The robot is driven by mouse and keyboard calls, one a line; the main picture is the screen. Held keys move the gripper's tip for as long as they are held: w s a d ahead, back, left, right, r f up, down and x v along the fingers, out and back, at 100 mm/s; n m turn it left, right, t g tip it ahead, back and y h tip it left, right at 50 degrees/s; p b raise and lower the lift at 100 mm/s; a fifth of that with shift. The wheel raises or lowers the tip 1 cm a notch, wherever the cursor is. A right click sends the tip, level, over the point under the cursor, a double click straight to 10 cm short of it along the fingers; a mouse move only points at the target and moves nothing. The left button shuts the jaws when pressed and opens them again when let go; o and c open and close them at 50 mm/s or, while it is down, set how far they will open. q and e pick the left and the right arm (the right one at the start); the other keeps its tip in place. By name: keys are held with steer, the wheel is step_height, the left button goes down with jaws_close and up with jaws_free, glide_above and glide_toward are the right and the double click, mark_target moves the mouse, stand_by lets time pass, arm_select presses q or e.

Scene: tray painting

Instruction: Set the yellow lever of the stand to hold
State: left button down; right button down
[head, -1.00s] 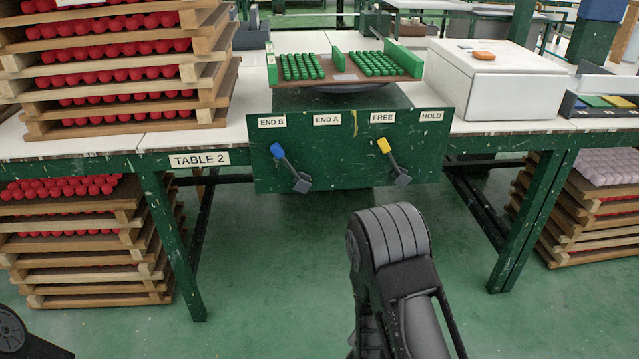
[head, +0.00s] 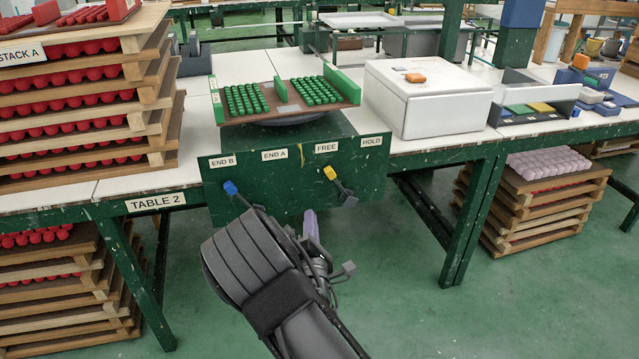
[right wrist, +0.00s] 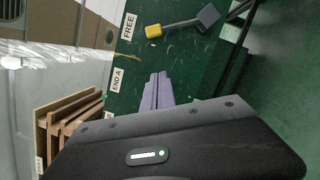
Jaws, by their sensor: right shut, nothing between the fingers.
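The stand's green front panel (head: 290,185) hangs at the table edge, with labels END B, END A, FREE and HOLD. The yellow lever (head: 329,173) slants up and left from its grey pivot, its yellow tip under the FREE label (head: 327,148); the HOLD label (head: 372,141) is to its right. The lever also shows in the right wrist view (right wrist: 154,31). My right gripper (head: 310,222), with lilac fingers, is shut and empty, below and left of the yellow lever, apart from it. Its fingers show together in the right wrist view (right wrist: 158,82). My left gripper is out of view.
A blue-tipped lever (head: 230,188) sits on the panel's left, its tip under END B, its lower part hidden by my right arm. A tray of green pieces (head: 270,117) rests on the stand. Stacked trays (head: 80,115) stand left, a white box (head: 430,100) right.

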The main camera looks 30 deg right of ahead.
mark_target(338, 184)
steer(key=shift+w, duration=0.1)
steer(key=x, duration=0.9)
steer(key=shift+d+b, duration=0.15)
steer(key=shift+b, duration=0.15)
steer(key=d, duration=0.1)
steer(key=d+r, duration=0.1)
steer(key=shift+d+r, duration=0.35)
steer(key=shift+d, duration=0.05)
steer(key=shift+s+d+r, duration=0.2)
steer(key=shift+s+d, duration=0.05)
steer(key=shift+d, duration=0.15)
steer(key=shift+r, duration=0.1)
